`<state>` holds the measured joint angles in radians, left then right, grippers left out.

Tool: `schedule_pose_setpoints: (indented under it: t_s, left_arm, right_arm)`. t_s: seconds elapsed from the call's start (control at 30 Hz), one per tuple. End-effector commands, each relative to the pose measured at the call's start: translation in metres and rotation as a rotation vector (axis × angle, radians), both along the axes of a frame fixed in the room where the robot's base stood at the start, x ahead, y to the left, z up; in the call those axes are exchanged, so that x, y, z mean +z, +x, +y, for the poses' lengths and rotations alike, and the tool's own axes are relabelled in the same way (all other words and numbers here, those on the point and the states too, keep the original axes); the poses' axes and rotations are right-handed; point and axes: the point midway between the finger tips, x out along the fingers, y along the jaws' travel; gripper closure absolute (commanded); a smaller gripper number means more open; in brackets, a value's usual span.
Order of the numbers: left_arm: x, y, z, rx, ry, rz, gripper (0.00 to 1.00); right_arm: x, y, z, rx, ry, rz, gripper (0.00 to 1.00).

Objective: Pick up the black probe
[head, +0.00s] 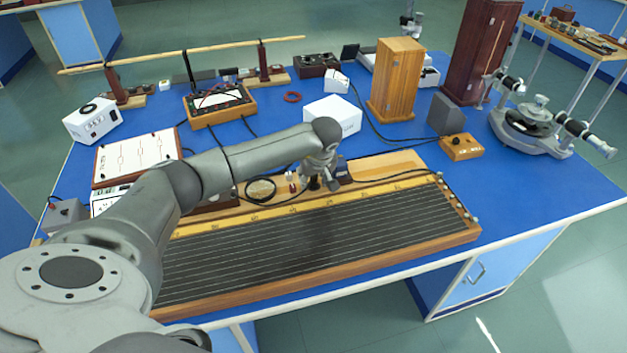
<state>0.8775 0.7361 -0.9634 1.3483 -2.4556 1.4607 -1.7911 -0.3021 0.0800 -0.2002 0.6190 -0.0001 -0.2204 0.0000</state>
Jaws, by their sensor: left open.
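My left gripper (324,181) points down over the back edge of the long wooden wire board (330,235), near the middle of the blue bench. Its jaws are open. A small black upright piece (313,184), which looks like the black probe, stands at the fingertips, partly hidden by them. I cannot tell whether the fingers touch it. A small red piece (292,182) stands just left of it. My right gripper is not in view.
A white box (333,114) stands behind the gripper, and a tall wooden box (397,80) behind that. A black cable coil (261,189) lies to the left. A spectrometer (535,125) stands at right. The blue bench top (540,190) is clear at front right.

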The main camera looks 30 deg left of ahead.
Motion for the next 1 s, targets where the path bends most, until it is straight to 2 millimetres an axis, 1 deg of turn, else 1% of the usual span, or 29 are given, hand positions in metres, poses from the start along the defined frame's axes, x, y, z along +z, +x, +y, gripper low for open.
schedule_pose_setpoints:
  t_s: [0.2,0.53,0.83,1.0]
  left_arm:
    - [-0.001,0.0,0.0,0.0,-0.001,-0.001,0.58]
    - [0.0,0.0,0.0,0.001,0.0,-0.002,1.0]
    - [0.001,0.001,0.0,0.0,-0.001,-0.002,1.0]
    - [0.011,0.002,0.0,0.0,-0.001,-0.005,1.0]
  right_arm:
    - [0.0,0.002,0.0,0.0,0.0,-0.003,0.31]
    - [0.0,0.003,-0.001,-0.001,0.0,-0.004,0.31]
    - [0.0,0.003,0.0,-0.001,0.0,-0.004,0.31]
    - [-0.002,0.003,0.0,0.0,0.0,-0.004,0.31]
